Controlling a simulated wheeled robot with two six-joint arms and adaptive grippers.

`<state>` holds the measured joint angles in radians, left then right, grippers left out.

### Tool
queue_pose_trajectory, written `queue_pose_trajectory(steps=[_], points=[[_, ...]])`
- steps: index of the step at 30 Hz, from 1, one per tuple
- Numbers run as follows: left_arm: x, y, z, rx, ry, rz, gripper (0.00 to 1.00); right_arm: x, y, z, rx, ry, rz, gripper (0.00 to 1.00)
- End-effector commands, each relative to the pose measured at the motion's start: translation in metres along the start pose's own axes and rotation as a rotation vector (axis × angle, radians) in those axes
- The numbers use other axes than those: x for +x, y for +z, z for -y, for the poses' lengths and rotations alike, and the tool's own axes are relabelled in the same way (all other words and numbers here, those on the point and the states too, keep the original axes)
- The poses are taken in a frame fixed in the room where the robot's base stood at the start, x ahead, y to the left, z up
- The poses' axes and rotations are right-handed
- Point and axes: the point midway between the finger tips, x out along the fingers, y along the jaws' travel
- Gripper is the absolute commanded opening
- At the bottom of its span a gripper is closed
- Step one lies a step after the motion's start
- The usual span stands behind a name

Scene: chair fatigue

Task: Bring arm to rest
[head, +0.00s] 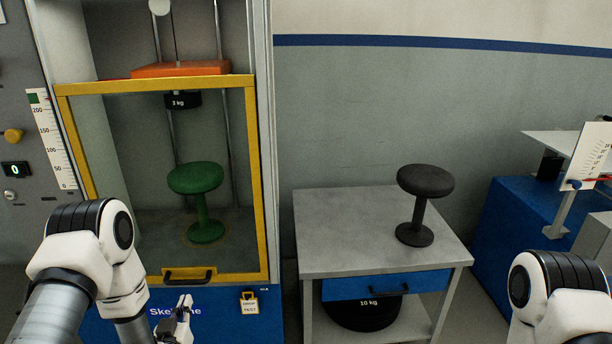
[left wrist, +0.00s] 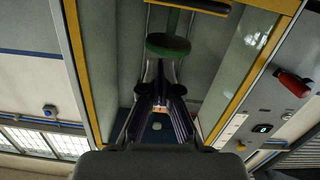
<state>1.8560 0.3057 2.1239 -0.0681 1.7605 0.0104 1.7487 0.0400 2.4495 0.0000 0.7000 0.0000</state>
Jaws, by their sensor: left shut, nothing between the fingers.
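My left arm comes in from the lower left in the head view. Its left gripper (head: 182,308) is shut and empty, low in front of the test cabinet's blue base, just below the black door handle (head: 189,277). In the left wrist view the fingers of the left gripper (left wrist: 161,75) point towards the cabinet door and the green stool (left wrist: 168,45). Part of my right arm shows at the lower right of the head view; its gripper is out of view.
The yellow-framed door (head: 262,190) is closed before the green stool (head: 203,202). An orange plate (head: 181,69) and a 3 kg weight (head: 182,100) are above it. A grey table (head: 340,232) bears a black stool (head: 418,205); a 10 kg weight (head: 362,314) sits below.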

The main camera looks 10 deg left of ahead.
Motion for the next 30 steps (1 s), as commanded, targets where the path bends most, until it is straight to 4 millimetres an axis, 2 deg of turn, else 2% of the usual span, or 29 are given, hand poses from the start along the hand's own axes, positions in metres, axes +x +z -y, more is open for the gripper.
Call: queue_pose_trajectory(steps=[1, 3, 4, 5, 6, 8, 9, 11, 12, 15, 16, 18, 20, 30], points=[[-0.004, -0.015, -0.009, 0.008, 0.016, 0.011, 0.0, -0.021, 0.0, 0.0, 0.0, 0.0, 0.0, 0.4], [-0.018, -0.026, -0.027, 0.026, 0.05, 0.058, 0.0, -0.048, 0.0, 0.0, 0.0, 0.0, -0.001, 0.4], [-0.029, -0.025, -0.037, 0.038, 0.068, 0.113, 0.0, -0.061, 0.0, 0.001, 0.0, 0.0, -0.001, 0.4], [-0.045, -0.017, -0.046, 0.053, 0.085, 0.205, 0.0, -0.075, 0.0, 0.001, 0.0, 0.0, -0.001, 0.4], [-0.071, 0.001, -0.055, 0.077, 0.103, 0.353, 0.0, -0.088, -0.001, 0.001, 0.0, 0.0, -0.002, 0.4], [-0.112, 0.031, -0.06, 0.113, 0.115, 0.573, 0.0, -0.1, -0.001, 0.001, 0.0, 0.0, -0.002, 0.4], [-0.142, 0.047, -0.061, 0.138, 0.119, 0.716, 0.0, -0.105, -0.001, 0.001, 0.0, 0.0, -0.002, 0.4], [-0.189, 0.068, -0.057, 0.172, 0.116, 0.922, 0.0, -0.11, 0.0, 0.001, 0.0, 0.0, -0.001, 0.4], [-0.219, 0.079, -0.053, 0.192, 0.109, 1.049, 0.0, -0.111, 0.0, 0.001, 0.0, 0.0, -0.001, 0.4], [-0.279, 0.097, -0.04, 0.223, 0.082, 1.305, 0.0, -0.106, 0.0, 0.001, 0.0, 0.0, 0.0, 0.4], [-0.292, 0.099, -0.037, 0.226, 0.073, 1.363, 0.0, -0.105, 0.0, 0.001, 0.0, 0.0, 0.0, 0.4], [-0.312, 0.101, -0.032, 0.231, 0.06, 1.454, 0.0, -0.105, 0.0, 0.001, 0.0, 0.0, 0.0, 0.4], [-0.319, 0.102, -0.031, 0.233, 0.055, 1.488, 0.0, -0.105, 0.0, 0.001, 0.0, 0.0, 0.0, 0.4], [-0.319, 0.102, -0.03, 0.233, 0.055, 1.494, 0.0, -0.105, 0.0, 0.001, 0.0, 0.0, -0.001, 0.4]])
